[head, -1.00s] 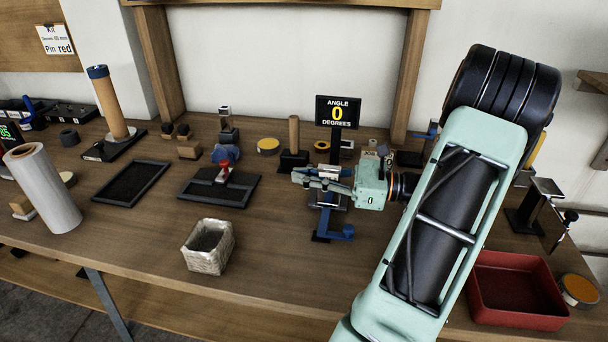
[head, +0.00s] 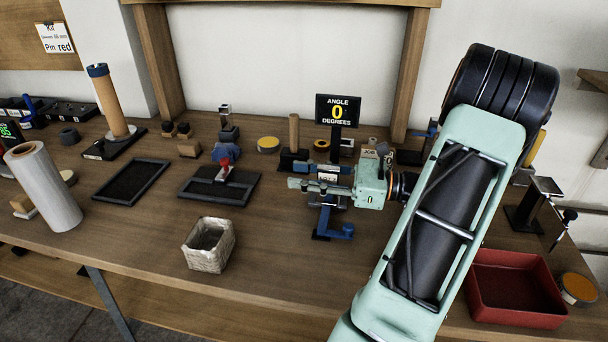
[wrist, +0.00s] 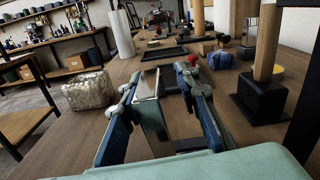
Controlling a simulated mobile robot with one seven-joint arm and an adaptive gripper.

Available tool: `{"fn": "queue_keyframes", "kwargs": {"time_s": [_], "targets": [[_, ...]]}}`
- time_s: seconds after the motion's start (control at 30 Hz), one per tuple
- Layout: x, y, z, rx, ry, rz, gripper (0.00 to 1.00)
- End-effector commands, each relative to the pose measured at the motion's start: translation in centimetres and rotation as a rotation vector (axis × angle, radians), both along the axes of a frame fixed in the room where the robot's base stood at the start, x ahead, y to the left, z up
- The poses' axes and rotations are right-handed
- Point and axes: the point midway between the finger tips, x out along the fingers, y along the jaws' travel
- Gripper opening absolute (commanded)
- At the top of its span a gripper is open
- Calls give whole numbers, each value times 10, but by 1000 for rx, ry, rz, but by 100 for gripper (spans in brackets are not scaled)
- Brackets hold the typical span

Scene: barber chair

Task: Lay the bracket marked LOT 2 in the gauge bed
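The angle gauge stands at the middle back of the bench; its display (head: 338,110) reads 0 degrees and its blue base (head: 335,233) shows below my gripper. My gripper (head: 300,178) reaches in from the right over the gauge bed, its fingers apart. In the wrist view, the blue-padded fingers (wrist: 157,82) stand open on both sides of a grey metal piece (wrist: 152,112), which looks like the bracket. No LOT 2 mark is legible, and I cannot tell how the piece sits in the bed, which is mostly hidden by my fingers.
A woven basket (head: 209,245) stands at the front, and a red tray (head: 515,290) at the right. A dark block with a wooden post (head: 294,140) is close behind the gripper. Black trays (head: 132,181) lie at left. The bench front between basket and gauge is clear.

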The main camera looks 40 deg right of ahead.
Motion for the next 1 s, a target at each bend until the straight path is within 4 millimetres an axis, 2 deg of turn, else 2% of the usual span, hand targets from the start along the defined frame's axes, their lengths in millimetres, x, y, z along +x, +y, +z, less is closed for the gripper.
{"fn": "queue_keyframes", "kwargs": {"time_s": [0.17,0.4,0.6,1.0], "targets": [[-7,-7,-1,-1,1,-2,30],[-37,-33,0,0,1,-3,30],[-55,-47,0,1,-1,-1,30],[-57,-49,0,1,-1,0,30]]}}
